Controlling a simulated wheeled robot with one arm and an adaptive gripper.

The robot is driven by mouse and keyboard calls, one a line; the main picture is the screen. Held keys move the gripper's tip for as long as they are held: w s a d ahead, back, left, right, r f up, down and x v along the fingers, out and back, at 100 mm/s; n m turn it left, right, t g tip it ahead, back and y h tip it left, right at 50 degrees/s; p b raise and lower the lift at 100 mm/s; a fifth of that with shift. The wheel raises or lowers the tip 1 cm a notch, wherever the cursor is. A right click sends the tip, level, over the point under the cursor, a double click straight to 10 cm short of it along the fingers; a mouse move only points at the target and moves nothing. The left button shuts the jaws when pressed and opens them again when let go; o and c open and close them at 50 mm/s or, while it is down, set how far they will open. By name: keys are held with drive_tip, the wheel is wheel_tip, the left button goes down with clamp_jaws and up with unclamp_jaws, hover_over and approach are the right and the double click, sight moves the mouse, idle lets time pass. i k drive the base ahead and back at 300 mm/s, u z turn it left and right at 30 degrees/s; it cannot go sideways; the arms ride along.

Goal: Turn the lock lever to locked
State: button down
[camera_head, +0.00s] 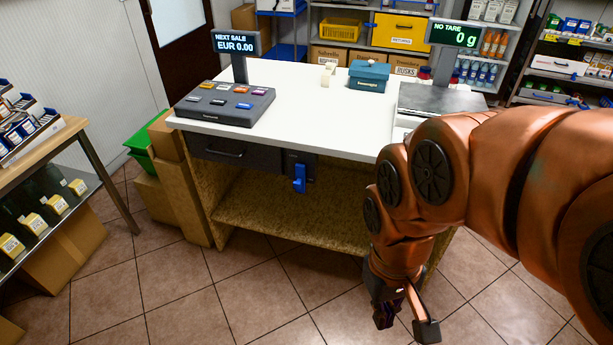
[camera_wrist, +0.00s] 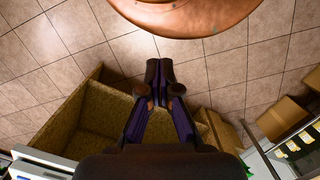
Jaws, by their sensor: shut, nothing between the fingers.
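The blue lock lever (camera_head: 299,179) hangs on a dark lock plate (camera_head: 300,160) below the counter top, right of the drawer. The lever points down, a little off vertical at most. My gripper (camera_head: 408,330) is low in front of the counter, right of the lever and well apart from it. In the wrist view my gripper (camera_wrist: 158,75) is shut, its fingertips together with nothing between them. The lever does not show in the wrist view. Part of my gripper is hidden behind its own wrist in the head view.
The counter (camera_head: 310,100) carries a cash register (camera_head: 225,103), a teal box (camera_head: 368,75) and a scale (camera_head: 440,98). A dark drawer (camera_head: 225,150) sits under the top. Cardboard boxes (camera_head: 180,190) stand at its left. The tiled floor (camera_head: 240,290) in front is clear.

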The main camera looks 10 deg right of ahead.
sight(300, 183)
drive_tip(key=u, duration=0.55)
drive_tip(key=k, duration=1.3)
drive_tip(key=u, duration=0.95)
drive_tip(key=i, duration=1.45)
drive_tip(key=z, duration=0.65)
